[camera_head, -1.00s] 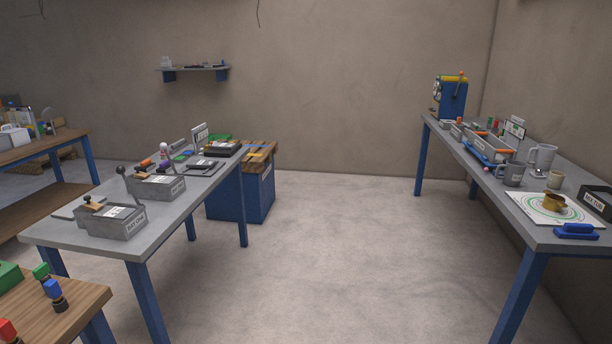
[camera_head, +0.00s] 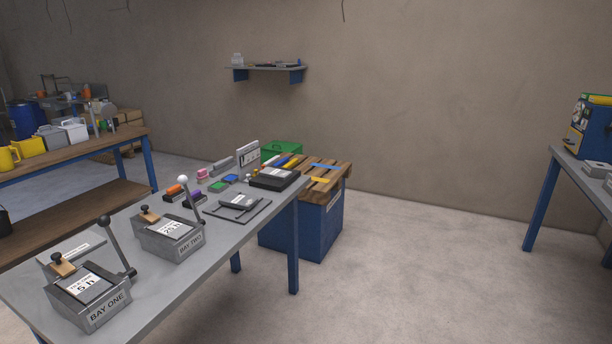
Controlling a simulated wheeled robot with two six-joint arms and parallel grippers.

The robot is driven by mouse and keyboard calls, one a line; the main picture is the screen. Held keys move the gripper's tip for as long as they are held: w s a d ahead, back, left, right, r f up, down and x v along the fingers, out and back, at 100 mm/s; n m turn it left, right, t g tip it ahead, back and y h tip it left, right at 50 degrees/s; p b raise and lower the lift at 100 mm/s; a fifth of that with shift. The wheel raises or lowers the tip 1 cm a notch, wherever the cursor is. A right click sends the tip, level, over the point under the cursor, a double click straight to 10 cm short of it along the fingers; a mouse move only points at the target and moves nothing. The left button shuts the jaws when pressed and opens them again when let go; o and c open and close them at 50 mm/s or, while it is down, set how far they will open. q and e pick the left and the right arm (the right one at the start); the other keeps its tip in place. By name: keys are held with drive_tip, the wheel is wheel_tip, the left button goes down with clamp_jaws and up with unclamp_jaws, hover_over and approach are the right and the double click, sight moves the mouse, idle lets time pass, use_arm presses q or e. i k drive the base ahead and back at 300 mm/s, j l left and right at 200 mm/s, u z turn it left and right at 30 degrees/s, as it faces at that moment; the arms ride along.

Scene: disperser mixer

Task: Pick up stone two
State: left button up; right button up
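I cannot make out anything labelled stone two. On the grey table (camera_head: 215,265) stand two grey boxes with levers. The nearer box reads BAY ONE (camera_head: 104,312), with a card that seems to read 5 h. The farther box reads BAY TWO (camera_head: 188,248), with a partly legible card. Neither of my grippers is in view.
A blue cabinet with a slatted wooden top (camera_head: 300,228) stands behind the table. A wooden bench (camera_head: 75,147) is at the left. A blue-legged table (camera_head: 541,197) is at the right edge. The floor (camera_head: 420,275) between is clear.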

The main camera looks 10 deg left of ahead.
sight(198, 198)
drive_tip(key=i+u, duration=0.35)
drive_tip(key=i, duration=0.2)
drive_tip(key=i+l+u, duration=0.15)
drive_tip(key=i+u, duration=0.2)
drive_tip(key=i, duration=0.15)
drive_tip(key=i+l+u, duration=0.4)
drive_tip(key=i+j, duration=0.05)
drive_tip(key=i, duration=0.05)
